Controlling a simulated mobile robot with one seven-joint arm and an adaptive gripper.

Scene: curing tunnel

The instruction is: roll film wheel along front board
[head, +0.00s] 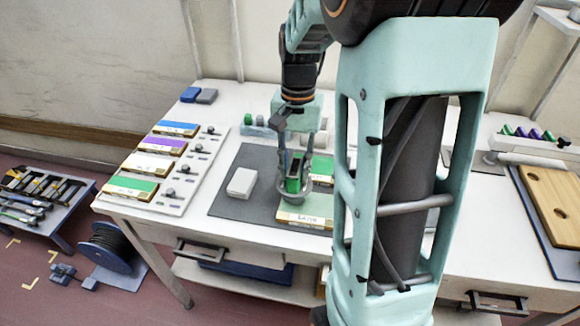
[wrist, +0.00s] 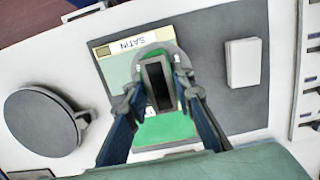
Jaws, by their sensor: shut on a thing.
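The front board (head: 305,215) is pale green with tan edges and a white label at its near end. It lies on a dark grey mat, and in the wrist view its label reads SATIN (wrist: 124,45). My gripper (head: 295,190) is over the front board, shut on the film wheel (head: 293,178), a small upright tool with a green and dark body. From above, the wheel shows as a dark block in a grey frame (wrist: 157,85). Its underside is hidden, so I cannot tell whether it touches the board. A second board (head: 322,168) with a green top lies behind.
A white block (head: 242,182) lies on the mat (head: 228,203) left of the front board. A rack of colour sample boards (head: 131,187) stands at the table's left. In the wrist view a round dark disc (wrist: 42,122) sits on the white table. My arm hides the table's middle right.

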